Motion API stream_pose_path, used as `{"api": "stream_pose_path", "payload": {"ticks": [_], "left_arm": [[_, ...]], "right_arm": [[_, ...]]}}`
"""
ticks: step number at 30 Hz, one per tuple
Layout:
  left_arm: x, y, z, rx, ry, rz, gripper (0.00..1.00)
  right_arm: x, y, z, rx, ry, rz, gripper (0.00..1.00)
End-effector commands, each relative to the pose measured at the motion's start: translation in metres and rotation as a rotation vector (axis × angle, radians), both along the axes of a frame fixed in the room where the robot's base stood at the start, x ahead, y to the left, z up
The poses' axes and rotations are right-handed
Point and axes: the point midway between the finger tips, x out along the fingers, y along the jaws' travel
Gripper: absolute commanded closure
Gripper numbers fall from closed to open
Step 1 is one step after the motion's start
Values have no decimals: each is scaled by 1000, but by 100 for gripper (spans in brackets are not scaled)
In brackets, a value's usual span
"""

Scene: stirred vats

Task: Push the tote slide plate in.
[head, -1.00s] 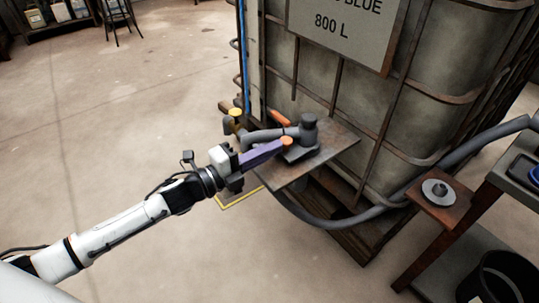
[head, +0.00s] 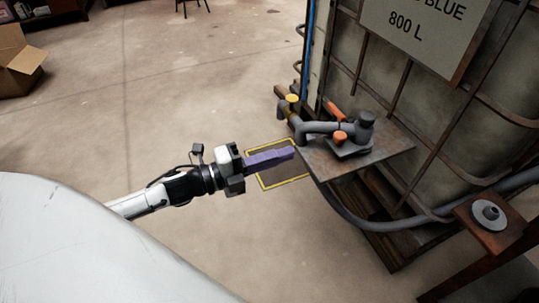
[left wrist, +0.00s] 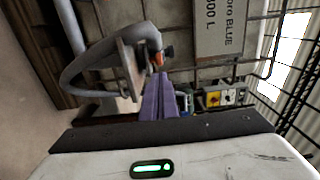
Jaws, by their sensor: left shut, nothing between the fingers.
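The tote (head: 445,125) is a caged grey tank with a sign, standing at the right in the head view. A rusty shelf (head: 385,160) on its front carries a grey valve and pipe (head: 330,128). An orange knob (head: 340,137) sits at the valve's near side, above a small dark plate (head: 350,149); I take this to be the slide plate. My left gripper (head: 292,153) has purple fingers, shut and empty, left of the knob and apart from it. In the left wrist view the fingers (left wrist: 160,98) point toward the orange knob (left wrist: 159,60). My right gripper is not in view.
A grey hose (head: 350,214) loops below the shelf. A yellow-capped fitting (head: 292,103) stands at the pipe's left end. A yellow-outlined floor patch (head: 283,182) lies beneath my fingers. A rusty stand (head: 492,222) is at the right. The floor at left is open, with a cardboard box (head: 17,62).

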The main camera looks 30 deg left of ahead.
Motion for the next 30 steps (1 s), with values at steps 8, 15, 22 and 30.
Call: {"api": "stream_pose_path", "payload": {"ticks": [8, 15, 22, 30], "left_arm": [[-20, 14, 0, 0, 0, 0, 100], [-21, 15, 0, 0, -1, 0, 100], [-21, 15, 0, 1, -1, 0, 100], [-17, 12, -6, -56, 71, 75, 100]], "right_arm": [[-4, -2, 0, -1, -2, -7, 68], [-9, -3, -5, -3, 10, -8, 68], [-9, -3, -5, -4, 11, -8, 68], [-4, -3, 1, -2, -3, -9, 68]]}}
